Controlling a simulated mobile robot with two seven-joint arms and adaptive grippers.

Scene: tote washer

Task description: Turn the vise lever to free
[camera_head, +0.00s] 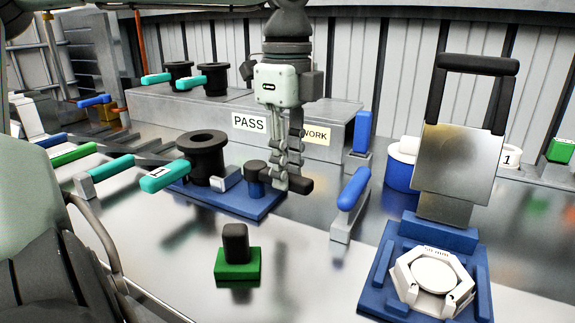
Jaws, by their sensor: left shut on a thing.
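The vise stands on a blue base plate (232,203) on the metal table. The fingers hide part of the lever. My right gripper is not in view.
A grey block with "PASS" (249,122) and "WORK" (316,135) signs stands behind. A green block with a dark peg (236,244) stands in front. A blue-handled part (350,195) and a blue fixture (381,279) with a white part stand right. Bare table lies between them.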

